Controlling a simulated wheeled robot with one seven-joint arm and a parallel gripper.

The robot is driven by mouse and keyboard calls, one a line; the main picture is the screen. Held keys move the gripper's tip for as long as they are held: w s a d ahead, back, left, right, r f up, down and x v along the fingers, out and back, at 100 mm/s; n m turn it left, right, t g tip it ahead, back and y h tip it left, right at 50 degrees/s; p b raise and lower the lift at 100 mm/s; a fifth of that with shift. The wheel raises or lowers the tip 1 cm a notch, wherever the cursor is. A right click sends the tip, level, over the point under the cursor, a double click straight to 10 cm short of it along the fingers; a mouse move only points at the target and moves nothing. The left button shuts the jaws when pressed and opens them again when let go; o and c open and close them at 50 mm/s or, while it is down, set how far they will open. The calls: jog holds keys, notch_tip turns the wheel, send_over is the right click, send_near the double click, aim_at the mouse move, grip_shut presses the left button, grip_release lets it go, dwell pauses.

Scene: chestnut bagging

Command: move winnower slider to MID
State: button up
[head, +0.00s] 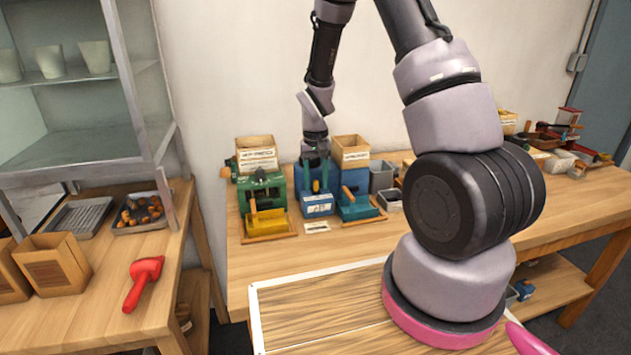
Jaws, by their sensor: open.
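My gripper (316,162) is open and points down at the top of a blue machine (318,202) with a white front label, in the middle of the row on the far table. Small yellow and dark parts show just below the fingers. I cannot tell whether the fingers touch them. A green machine (262,190) with a yellow tray stands to its left, and a blue-teal machine (357,204) with a tray to its right. No readable mark tells which one is the winnower. The slider and its setting are too small to make out.
Cardboard boxes (257,153) stand behind the machines. A small white card (317,226) lies in front. The wooden table (275,258) is clear ahead of them.

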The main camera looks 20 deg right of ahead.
notch_tip(320, 180, up, 11)
dwell(0.4)
dwell(0.4)
